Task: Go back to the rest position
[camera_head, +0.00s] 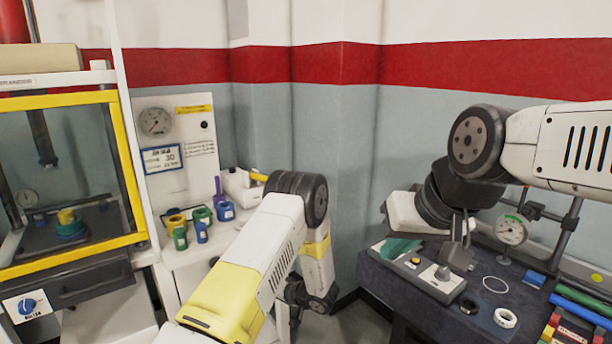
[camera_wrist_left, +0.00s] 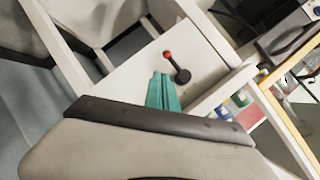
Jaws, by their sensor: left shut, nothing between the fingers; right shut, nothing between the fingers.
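My right arm comes in from the right in the head view. Its gripper, with teal fingers (camera_head: 397,249), is shut and empty above the back left part of the dark bench, partly in front of a grey device there. My left arm bends over in the middle of the head view, and its fingers cannot be made out there. In the left wrist view, my left gripper's teal fingers (camera_wrist_left: 163,92) are together with nothing between them. A small dark lever with a red knob (camera_wrist_left: 168,54) shows just beyond them against a pale surface.
A yellow-framed press (camera_head: 130,160) stands at the left. Green, blue and yellow-topped rings and cups (camera_head: 201,230) sit on a white counter beside it. The dark bench (camera_head: 420,305) at right carries a dial gauge (camera_head: 511,230), a white ring (camera_head: 505,318) and coloured bars (camera_head: 583,308).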

